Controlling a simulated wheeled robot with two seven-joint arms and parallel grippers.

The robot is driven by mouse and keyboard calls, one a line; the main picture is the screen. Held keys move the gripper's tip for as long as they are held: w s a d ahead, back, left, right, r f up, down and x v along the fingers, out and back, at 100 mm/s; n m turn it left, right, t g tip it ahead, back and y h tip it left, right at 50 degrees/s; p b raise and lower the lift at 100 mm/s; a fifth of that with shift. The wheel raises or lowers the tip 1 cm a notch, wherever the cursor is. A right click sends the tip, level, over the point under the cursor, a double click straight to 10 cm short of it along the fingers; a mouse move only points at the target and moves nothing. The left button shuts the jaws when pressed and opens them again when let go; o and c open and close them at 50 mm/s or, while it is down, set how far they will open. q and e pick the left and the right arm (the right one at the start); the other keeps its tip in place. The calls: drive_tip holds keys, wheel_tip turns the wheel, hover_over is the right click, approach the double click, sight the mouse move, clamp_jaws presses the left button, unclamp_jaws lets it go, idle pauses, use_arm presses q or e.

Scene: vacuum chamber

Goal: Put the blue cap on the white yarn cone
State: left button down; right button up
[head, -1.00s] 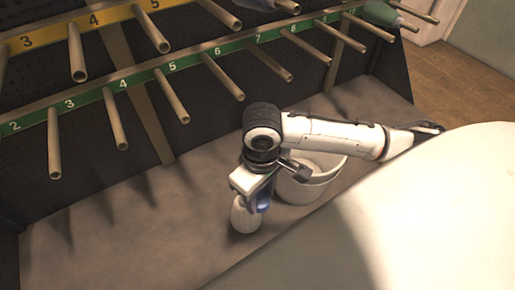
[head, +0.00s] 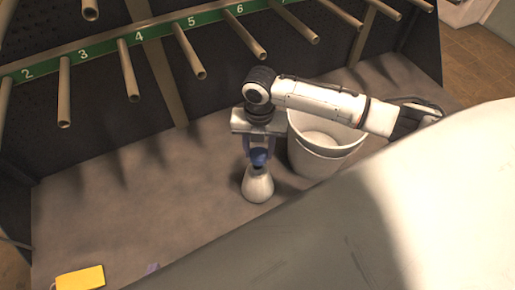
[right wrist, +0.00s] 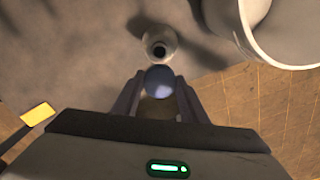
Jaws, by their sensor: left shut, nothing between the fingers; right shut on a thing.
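The white yarn cone (head: 258,188) stands upright on the grey floor in the head view. In the right wrist view the cone (right wrist: 160,44) shows from above, with a dark opening at its top. My right gripper (head: 258,152) is shut on the blue cap (head: 259,159), which appears just above the cone's top in the head view. In the right wrist view the cap (right wrist: 158,79) sits between the fingertips, and the cone's opening shows uncovered, apart from the cap in the picture. My left gripper is not in view.
A white bucket (head: 318,160) stands close to the right of the cone. A yellow block (head: 80,278) lies at the lower left. A numbered rack (head: 110,46) with several pegs runs along the back. The floor left of the cone is clear.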

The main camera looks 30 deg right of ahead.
sight(257, 147)
drive_tip(key=n, duration=0.1)
drive_tip(key=w+f+n, duration=0.1)
drive_tip(key=n, duration=0.2)
drive_tip(key=shift+w+d+f+b, duration=0.25)
drive_tip(key=shift+f+b, duration=0.05)
drive_tip(key=shift+f, duration=0.05)
drive_tip(key=n, duration=0.1)
drive_tip(key=w+f+n, duration=0.1)
drive_tip(key=n, duration=0.1)
drive_tip(key=shift+d, duration=0.2)
drive_tip(key=shift+r, duration=0.1)
wheel_tip(257, 147, down, 6)
drive_tip(key=b, duration=0.3)
drive_tip(key=shift+r, duration=0.1)
idle(0.5)
drive_tip(key=shift+p, duration=0.5)
idle(0.9)
